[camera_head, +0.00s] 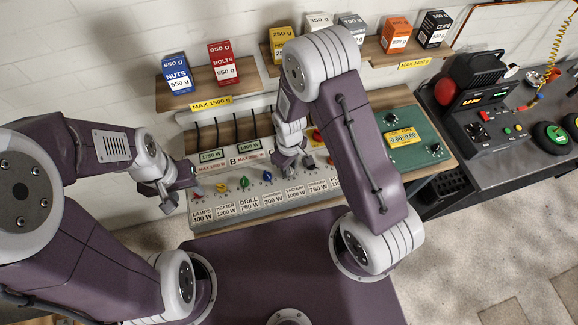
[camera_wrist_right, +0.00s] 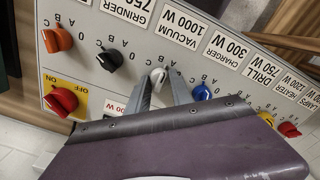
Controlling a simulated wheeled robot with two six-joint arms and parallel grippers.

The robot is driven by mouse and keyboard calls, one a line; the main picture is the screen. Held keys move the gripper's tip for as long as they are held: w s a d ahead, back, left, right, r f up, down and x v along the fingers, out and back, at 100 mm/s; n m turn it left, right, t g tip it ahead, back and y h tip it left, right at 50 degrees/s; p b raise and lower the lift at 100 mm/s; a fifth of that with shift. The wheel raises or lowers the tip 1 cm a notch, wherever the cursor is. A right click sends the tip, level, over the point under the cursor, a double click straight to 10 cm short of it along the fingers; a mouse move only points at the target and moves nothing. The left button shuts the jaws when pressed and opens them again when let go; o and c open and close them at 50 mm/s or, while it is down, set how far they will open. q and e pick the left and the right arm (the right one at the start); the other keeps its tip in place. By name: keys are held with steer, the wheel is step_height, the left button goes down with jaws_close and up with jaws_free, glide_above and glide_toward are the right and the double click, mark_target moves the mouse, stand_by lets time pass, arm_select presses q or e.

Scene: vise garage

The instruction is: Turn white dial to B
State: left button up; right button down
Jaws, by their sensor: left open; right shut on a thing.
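The white dial (camera_wrist_right: 157,75) is on the grey sloping panel (camera_wrist_right: 130,22), between the black dial (camera_wrist_right: 109,59) and the blue dial (camera_wrist_right: 202,92). It lines up with the VACUUM 1000 W label. My right gripper (camera_wrist_right: 161,84) is shut on the white dial, one finger on each side. The fingers cover much of it, so I cannot tell which letter it points to. In the head view my right gripper (camera_head: 289,168) hides the dial. My left gripper (camera_head: 178,190) is open and empty at the panel's left end.
Green (camera_head: 244,183) and yellow (camera_head: 221,187) dials sit left of the blue one. An orange dial (camera_wrist_right: 57,39) and a red ON/OFF switch (camera_wrist_right: 61,101) are beyond the black one. Shelves with weight boxes hang above. A cluttered dark bench (camera_head: 520,140) stands at right.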

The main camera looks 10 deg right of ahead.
steer(key=shift+n, duration=2)
steer(key=shift+w+r, duration=0.1)
steer(key=c, duration=1.2)
jaws_free()
steer(key=shift+o, duration=0.3)
steer(key=shift+r, duration=0.25)
step_height(320, 180, up, 8)
steer(key=shift+r+b, duration=0.25)
steer(key=shift+b, duration=0.4)
